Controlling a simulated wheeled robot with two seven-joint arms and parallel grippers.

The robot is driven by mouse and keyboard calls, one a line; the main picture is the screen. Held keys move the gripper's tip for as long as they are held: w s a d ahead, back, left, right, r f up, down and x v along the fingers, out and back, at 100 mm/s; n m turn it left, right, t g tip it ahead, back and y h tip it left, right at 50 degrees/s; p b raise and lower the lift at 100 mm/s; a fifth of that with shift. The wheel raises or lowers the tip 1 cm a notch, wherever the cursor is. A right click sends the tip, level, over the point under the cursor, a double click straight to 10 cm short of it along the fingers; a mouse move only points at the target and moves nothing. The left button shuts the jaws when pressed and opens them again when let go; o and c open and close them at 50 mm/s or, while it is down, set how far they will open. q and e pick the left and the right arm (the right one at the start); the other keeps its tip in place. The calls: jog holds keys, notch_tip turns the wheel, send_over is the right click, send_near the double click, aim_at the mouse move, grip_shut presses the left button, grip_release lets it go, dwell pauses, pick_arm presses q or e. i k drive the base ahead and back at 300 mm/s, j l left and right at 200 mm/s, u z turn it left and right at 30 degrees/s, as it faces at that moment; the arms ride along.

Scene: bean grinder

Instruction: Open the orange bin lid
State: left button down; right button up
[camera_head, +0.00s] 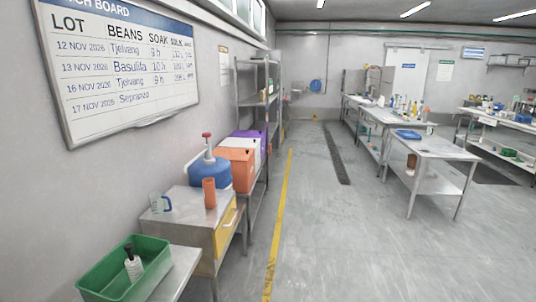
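The orange bin (242,177) stands in a row against the left wall, just beyond a blue container (210,176). Its orange top (235,154) looks closed, though the far part is partly hidden and small. A white bin (259,146) and a purple-topped bin (247,133) stand behind it. Neither of my grippers is in view.
A metal cabinet (192,232) with a yellow drawer front stands nearer, with an orange cup (209,193) and a clear jug (157,203) on top. A green crate (150,258) is nearest. Open floor (340,235) lies right of the yellow line.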

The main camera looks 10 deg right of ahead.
aim_at(232, 153)
jog(key=i+l+z, duration=0.35)
jog(key=i, duration=0.55)
jog(key=i+z, duration=0.4)
jog(key=i, duration=0.45)
jog(key=i+u, duration=0.15)
jog(key=i, duration=0.35)
jog(key=i+l+u, duration=0.15)
jog(key=i, duration=0.3)
jog(key=i+l+u, duration=0.15)
jog(key=i, duration=0.35)
jog(key=i+l+u, duration=0.15)
jog(key=i, duration=0.3)
